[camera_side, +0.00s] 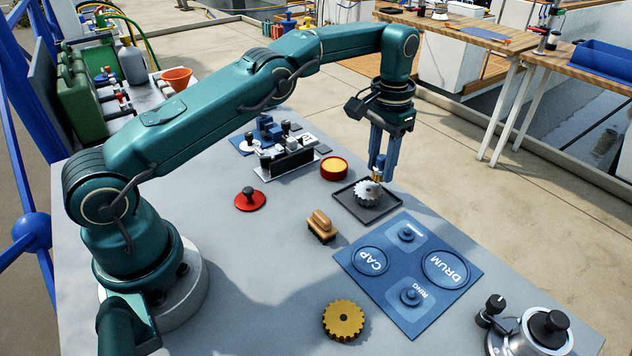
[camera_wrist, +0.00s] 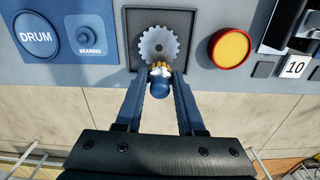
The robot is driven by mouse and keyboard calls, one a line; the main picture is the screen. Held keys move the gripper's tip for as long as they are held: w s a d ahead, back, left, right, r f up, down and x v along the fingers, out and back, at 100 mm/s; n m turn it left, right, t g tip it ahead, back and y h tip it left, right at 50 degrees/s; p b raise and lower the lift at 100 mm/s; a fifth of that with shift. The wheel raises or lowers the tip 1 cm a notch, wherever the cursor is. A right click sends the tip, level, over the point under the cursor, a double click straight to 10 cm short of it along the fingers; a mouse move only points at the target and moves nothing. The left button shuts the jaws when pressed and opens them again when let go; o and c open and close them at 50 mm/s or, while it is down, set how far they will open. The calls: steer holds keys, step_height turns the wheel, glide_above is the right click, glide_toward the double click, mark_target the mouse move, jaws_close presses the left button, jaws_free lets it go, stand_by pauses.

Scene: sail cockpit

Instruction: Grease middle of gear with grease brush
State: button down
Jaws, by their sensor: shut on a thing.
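The silver toothed gear (camera_side: 366,194) lies flat in a dark square tray (camera_side: 343,208). It also shows in the wrist view (camera_wrist: 158,44), with its centre hole uncovered. My gripper (camera_side: 379,166) points down over the tray's far side. It is shut on the grease brush (camera_wrist: 160,82), which has a dark blue rounded handle and golden bristles. The bristles (camera_side: 377,177) are at the gear's near edge in the wrist view, off its middle. I cannot tell whether they touch it. A red round tin (camera_side: 333,168) with yellow content, likely grease, also shows in the wrist view (camera_wrist: 229,48).
A blue mat (camera_side: 398,307) marked CAP, DRUM, BEARING and RING lies beside the tray. A wooden block brush (camera_side: 321,227), a red disc with a black knob (camera_side: 249,200) and a golden gear (camera_side: 343,320) lie nearby. A winch-like metal part (camera_side: 530,333) stands at the front right.

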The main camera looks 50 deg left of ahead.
steer(key=shift+s, duration=0.35)
steer(key=shift+s+d+r, duration=0.1)
steer(key=shift+s+d, duration=0.05)
steer(key=shift+s, duration=1.2)
steer(key=shift+s+d+r, duration=0.1)
steer(key=shift+s, duration=1.2)
steer(key=shift+w+f, duration=0.1)
steer(key=shift+f, duration=0.1)
step_height(320, 180, up, 7)
steer(key=shift+f, duration=0.2)
steer(key=shift+f, duration=0.2)
glide_above(364, 193)
steer(key=s, duration=0.2)
steer(key=shift+w+f, duration=0.1)
steer(key=shift+f, duration=3)
steer(key=shift+w+f, duration=0.6)
steer(key=shift+f, duration=0.1)
steer(key=shift+w, duration=0.3)
steer(key=shift+w+a+f, duration=0.1)
steer(key=shift+w, duration=0.95)
steer(key=shift+w+a, duration=0.1)
steer(key=shift+w, duration=0.95)
